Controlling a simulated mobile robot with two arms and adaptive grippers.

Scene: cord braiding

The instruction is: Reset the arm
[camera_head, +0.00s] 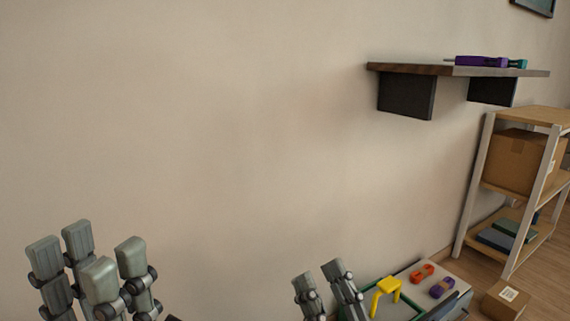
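My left gripper (88,258) is at the lower left with its fingertips pointing up. Its fingers stand apart with nothing between them. My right gripper (320,279) is at the bottom, right of the middle. Only a pair of its fingertips shows, also pointing up, and the rest is cut off by the lower edge. I cannot tell whether it is open. The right gripper is just left of a table (455,274) by the wall. Both wrists and most of both arms are out of view.
The table holds a yellow stand-like object (388,284), an orange cord bundle (422,273) and a purple cord bundle (442,288). A wall shelf (420,69) carries purple (480,61) and teal (517,63) items. A rack (483,180) with a cardboard box (516,160) stands right.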

